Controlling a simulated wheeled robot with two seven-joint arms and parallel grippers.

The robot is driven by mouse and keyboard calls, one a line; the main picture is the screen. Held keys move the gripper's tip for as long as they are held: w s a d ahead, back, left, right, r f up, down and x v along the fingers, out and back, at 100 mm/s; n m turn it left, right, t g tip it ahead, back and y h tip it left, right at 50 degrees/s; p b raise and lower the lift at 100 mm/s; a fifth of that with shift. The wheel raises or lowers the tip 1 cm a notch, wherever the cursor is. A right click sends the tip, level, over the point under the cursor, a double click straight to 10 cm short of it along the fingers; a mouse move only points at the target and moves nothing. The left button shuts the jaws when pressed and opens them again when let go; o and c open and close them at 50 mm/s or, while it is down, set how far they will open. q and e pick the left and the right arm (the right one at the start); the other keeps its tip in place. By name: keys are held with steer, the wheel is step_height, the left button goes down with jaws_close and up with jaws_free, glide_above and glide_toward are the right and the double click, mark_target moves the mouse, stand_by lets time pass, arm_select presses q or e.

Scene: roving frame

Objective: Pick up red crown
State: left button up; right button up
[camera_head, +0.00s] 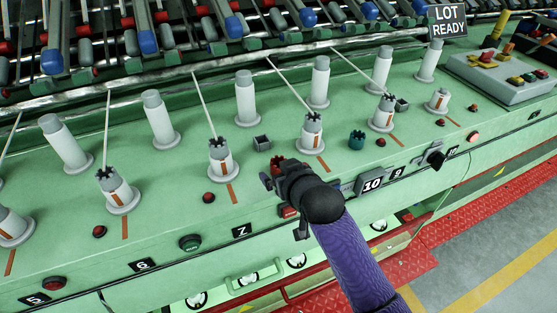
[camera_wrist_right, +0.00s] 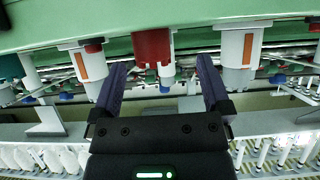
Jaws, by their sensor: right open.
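The red crown (camera_wrist_right: 152,50) shows in the right wrist view at the upper middle, between and beyond the two fingertips. In the head view only a small red part of it (camera_head: 279,161) shows behind my right gripper (camera_head: 276,178); the rest is hidden. My right gripper, also seen in the right wrist view (camera_wrist_right: 162,76), is open, with its dark fingers spread to either side of the crown's line. My left gripper is in neither view.
A teal crown (camera_head: 357,140) stands to the right on the green machine top (camera_head: 60,248). A grey square piece (camera_head: 262,143) lies behind the gripper. White spindles with dark crowned tops, one at left (camera_head: 219,160) and one at right (camera_head: 312,131), stand close by.

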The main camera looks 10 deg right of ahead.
mark_target(276, 160)
steer(key=w, duration=0.1)
steer(key=w+f+b, duration=0.1)
steer(key=w, duration=0.3)
steer(key=shift+f, duration=0.35)
steer(key=shift+w+a+f, duration=0.1)
steer(key=shift+w+a, duration=0.05)
steer(key=shift+w, duration=0.2)
steer(key=shift+c, duration=0.6)
steer(key=c, duration=0.5)
jaws_close()
